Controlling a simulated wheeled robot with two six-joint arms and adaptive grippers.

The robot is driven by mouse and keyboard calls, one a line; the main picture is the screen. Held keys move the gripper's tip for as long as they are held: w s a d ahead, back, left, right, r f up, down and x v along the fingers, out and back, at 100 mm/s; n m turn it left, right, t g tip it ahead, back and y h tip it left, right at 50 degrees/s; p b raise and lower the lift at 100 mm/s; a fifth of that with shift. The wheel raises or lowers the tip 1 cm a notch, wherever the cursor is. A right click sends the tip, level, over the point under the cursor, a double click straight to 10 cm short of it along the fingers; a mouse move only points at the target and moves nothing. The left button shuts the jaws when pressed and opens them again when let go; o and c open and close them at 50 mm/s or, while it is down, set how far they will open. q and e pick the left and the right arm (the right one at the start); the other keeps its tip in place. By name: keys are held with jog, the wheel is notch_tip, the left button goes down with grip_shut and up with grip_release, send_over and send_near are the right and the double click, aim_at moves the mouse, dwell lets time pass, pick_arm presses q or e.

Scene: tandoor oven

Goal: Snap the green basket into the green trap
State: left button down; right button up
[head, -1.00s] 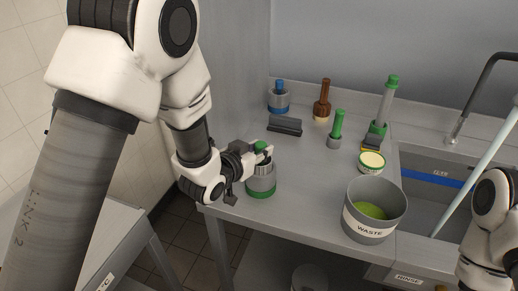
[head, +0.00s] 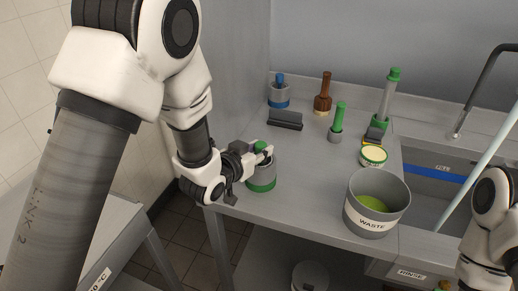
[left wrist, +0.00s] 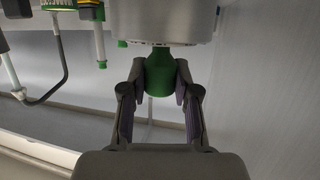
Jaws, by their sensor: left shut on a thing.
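My left gripper (head: 262,155) is shut on the green knob of the green basket (head: 260,146). In the left wrist view the green knob (left wrist: 159,72) sits between the two fingers (left wrist: 160,90). The knob is directly above a grey cup with a green band, the green trap (head: 262,183), which stands near the left front edge of the counter. A wide grey body (left wrist: 162,20) adjoins the knob in the left wrist view. The basket's lower part is hidden, so I cannot tell whether it is fully seated. My right gripper is out of view.
A grey WASTE bin (head: 372,222) stands right of the trap, before the sink. A green-labelled tin (head: 373,157), a green-handled piece (head: 338,118), a tall green-topped tube (head: 387,98), a brown bottle (head: 323,95), a blue-banded cup (head: 279,96) and a black block (head: 285,119) stand behind.

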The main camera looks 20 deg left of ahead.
pick_arm(q)
jog(key=shift+f, duration=0.3)
jog(key=c, duration=0.8)
grip_release()
jog(key=shift+s, duration=0.1)
jog(key=v, duration=0.8)
